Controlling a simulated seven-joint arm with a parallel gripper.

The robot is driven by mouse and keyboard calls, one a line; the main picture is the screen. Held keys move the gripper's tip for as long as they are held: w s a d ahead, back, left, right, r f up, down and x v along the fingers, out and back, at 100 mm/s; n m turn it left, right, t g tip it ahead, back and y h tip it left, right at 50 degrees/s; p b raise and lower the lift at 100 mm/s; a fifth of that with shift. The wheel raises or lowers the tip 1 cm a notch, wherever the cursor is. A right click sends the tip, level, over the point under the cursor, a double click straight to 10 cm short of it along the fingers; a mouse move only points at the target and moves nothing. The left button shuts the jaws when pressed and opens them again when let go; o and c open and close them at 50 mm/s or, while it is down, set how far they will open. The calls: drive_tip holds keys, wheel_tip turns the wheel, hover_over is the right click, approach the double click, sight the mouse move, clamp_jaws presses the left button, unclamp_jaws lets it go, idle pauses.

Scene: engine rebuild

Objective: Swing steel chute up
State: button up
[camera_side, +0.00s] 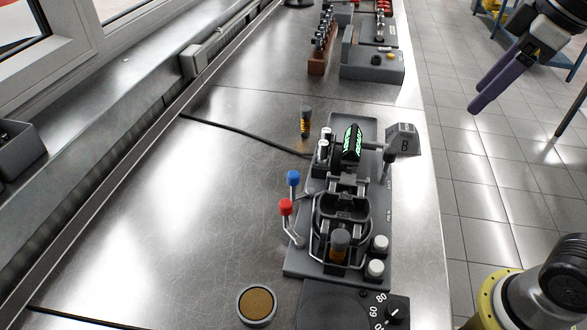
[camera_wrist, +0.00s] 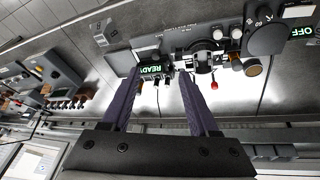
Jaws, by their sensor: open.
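The bench fixture (camera_side: 291,268) is a grey plate carrying a green-lit display (camera_side: 351,143), a dark cradle (camera_side: 343,207) and levers with a blue knob (camera_side: 293,178) and a red knob (camera_side: 286,207). A grey metal piece (camera_side: 347,184) between display and cradle may be the steel chute; its tilt is hard to tell. My gripper (camera_side: 479,105) is open and empty, high to the right of the fixture, over the floor side. In the wrist view my gripper (camera_wrist: 160,76) has its purple fingers spread, with the READY display (camera_wrist: 156,69) beyond them. It touches nothing.
A dark orange-banded cylinder (camera_side: 339,246) stands at the fixture's front, another (camera_side: 305,121) behind it. A dial box (camera_side: 345,307) and a round brown-topped disc (camera_side: 257,304) are nearer. The bench's left side is mostly clear.

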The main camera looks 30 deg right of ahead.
drive_tip(key=w+a+r+n+g, duration=0.1)
drive_tip(key=w+a+r+n, duration=0.2)
drive_tip(key=w+a, duration=0.45)
drive_tip(key=n+g, duration=0.3)
drive_tip(key=n, duration=0.1)
hover_over(293, 173)
wheel_tip(293, 173, down, 10)
wheel_tip(293, 173, down, 13)
drive_tip(key=shift+f, duration=0.1)
clamp_jaws()
